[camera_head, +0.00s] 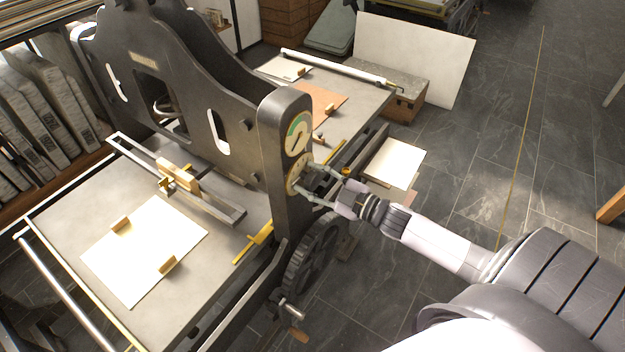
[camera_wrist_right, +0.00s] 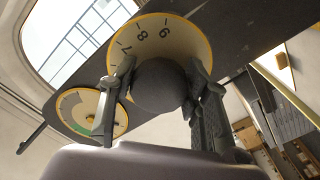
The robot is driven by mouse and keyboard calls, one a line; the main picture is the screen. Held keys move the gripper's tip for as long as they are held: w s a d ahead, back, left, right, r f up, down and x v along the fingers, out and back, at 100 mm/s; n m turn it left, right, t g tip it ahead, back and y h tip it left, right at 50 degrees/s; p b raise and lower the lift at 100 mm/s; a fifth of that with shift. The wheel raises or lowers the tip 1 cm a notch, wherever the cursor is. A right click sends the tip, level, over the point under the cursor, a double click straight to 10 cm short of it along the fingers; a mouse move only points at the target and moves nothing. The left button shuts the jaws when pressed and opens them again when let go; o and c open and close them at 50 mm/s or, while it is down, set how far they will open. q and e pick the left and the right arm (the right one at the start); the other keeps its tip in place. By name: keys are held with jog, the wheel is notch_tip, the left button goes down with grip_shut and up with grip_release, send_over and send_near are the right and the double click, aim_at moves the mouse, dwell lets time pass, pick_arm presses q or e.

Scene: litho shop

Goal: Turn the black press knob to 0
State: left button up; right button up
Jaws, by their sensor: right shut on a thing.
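The black press knob (camera_wrist_right: 160,85) is a dark round knob in front of a pale, yellow-rimmed number dial (camera_wrist_right: 185,38). The digits 7, 8 and 9 show on the dial; the 0 and any pointer on the knob cannot be seen. In the head view the dial (camera_head: 293,180) is on the press's side post, below a gauge. My right gripper (camera_head: 306,180) reaches in from the right and is shut on the knob, one finger on each side. In the head view its fingers largely hide the knob. My left gripper is not in view.
A round gauge (camera_head: 298,135) with a green sector sits just above the dial. A dark toothed wheel (camera_head: 315,250) is below my right gripper. The press bed (camera_head: 75,225) carries a white sheet (camera_head: 145,250). Open tiled floor (camera_head: 505,150) lies to the right.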

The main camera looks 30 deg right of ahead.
jog(key=n, duration=0.4)
jog(key=shift+n+b, duration=0.3)
jog(key=shift+b, duration=0.1)
jog(key=n+b, duration=0.1)
jog(key=n, duration=0.4)
jog(key=shift+n+b, duration=0.3)
jog(key=shift+b, duration=0.05)
jog(key=o, duration=1.2)
jog(key=shift+r, duration=0.1)
jog(key=shift+s, duration=0.1)
jog(key=v, duration=1.1)
jog(key=shift+s+d, duration=0.2)
jog(key=shift+s, duration=0.15)
